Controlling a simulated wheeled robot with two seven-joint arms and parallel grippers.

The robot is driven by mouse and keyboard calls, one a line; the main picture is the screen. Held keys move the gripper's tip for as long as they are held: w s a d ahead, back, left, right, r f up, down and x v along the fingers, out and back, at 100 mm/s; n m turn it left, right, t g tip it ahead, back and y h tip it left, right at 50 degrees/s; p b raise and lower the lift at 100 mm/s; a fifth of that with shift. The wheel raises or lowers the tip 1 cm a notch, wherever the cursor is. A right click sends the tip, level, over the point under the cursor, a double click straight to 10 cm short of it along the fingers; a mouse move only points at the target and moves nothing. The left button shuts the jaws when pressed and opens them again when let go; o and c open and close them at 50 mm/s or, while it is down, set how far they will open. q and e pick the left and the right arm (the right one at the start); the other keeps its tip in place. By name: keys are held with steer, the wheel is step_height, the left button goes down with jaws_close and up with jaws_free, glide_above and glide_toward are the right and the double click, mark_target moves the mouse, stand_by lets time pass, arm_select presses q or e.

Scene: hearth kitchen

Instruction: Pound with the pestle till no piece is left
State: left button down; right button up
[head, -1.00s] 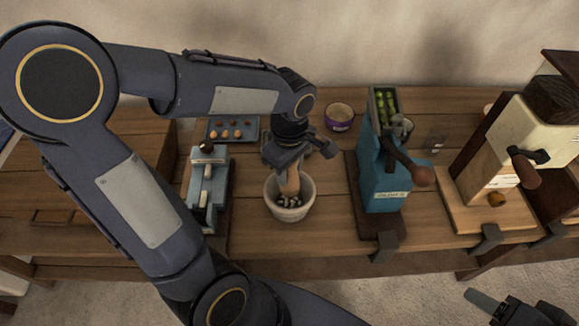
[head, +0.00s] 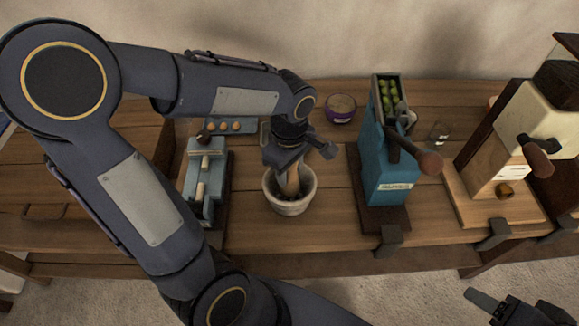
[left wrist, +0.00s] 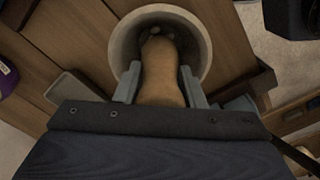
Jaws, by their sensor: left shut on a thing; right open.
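My left gripper (head: 288,165) is shut on the wooden pestle (head: 293,182) and holds it down in the pale stone mortar (head: 290,207), which stands on the wooden table. The left wrist view shows the pestle (left wrist: 162,78) between the two fingers (left wrist: 160,88), its far end inside the mortar (left wrist: 203,40). A few small pale lumps (left wrist: 154,32) show by the pestle's end in that view; how whole they are I cannot tell. The rest of the mortar's floor is hidden by pestle and gripper. My right gripper (head: 498,304) is open and empty at the lower right, partly cut off.
A blue press-like device (head: 207,185) stands left of the mortar, with a small tray (head: 230,126) of round things behind it. A purple-banded bowl (head: 341,110), a blue cranked grinder (head: 388,170) and a cream machine (head: 510,130) stand to the right. Bare table lies before the mortar.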

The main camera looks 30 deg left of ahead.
arm_select(q)
step_height(320, 180, up, 4)
steer(key=p, duration=0.4)
steer(key=shift+r, duration=0.1)
steer(key=shift+f+b, duration=0.2)
steer(key=shift+b, duration=0.1)
steer(key=shift+f+b, duration=0.5)
steer(key=shift+f, duration=0.1)
steer(key=shift+r+p, duration=0.55)
steer(key=shift+r, duration=0.2)
stand_by(0.6)
steer(key=shift+f+b, duration=0.6)
steer(key=shift+f, duration=0.15)
